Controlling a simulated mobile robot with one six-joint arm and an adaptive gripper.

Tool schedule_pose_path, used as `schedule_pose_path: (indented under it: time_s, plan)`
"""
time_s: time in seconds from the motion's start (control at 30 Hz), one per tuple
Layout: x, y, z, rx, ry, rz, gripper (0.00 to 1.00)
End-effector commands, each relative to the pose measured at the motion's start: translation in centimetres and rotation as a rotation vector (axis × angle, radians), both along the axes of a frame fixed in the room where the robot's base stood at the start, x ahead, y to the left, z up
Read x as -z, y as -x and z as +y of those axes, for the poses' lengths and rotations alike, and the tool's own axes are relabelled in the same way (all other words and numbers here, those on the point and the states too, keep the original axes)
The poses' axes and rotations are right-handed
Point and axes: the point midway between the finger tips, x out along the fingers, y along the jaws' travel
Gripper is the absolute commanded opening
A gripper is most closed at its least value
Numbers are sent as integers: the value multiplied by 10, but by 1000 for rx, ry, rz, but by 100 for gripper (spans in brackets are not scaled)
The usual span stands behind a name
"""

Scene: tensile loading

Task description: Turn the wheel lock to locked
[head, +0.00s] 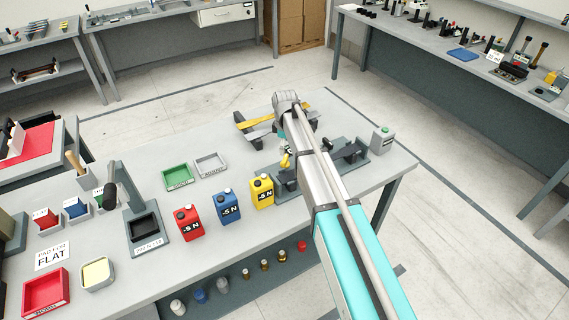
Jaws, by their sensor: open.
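A tensile rig with a long grey base (378,163) and dark clamps (350,153) stands near the right end of the table. My arm crosses in front of its middle. A small yellow part (285,160) shows at the rig just left of my arm; I cannot tell whether it belongs to the wheel lock. I cannot make out the wheel or its lock position. My wrist (287,101) is above the far side of the rig. My gripper is open, its fingers largely hidden by my arm, and contact with the rig cannot be told.
A dark stand with a yellow bar (252,122) is beyond the rig. A grey box with a green top (383,140) is at its right end. Yellow (262,190), blue (227,206) and red (188,222) "-5 N" canisters and green (178,177) and grey (211,164) trays stand left.

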Motion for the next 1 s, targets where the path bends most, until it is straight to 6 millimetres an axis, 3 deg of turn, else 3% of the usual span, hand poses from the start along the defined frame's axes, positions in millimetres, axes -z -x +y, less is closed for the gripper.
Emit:
schedule_pose_path:
  time_s: [0.6,1.0]
  plan:
    - [52,0,0,0,0,0,100]
    - [65,0,0,0,0,0,100]
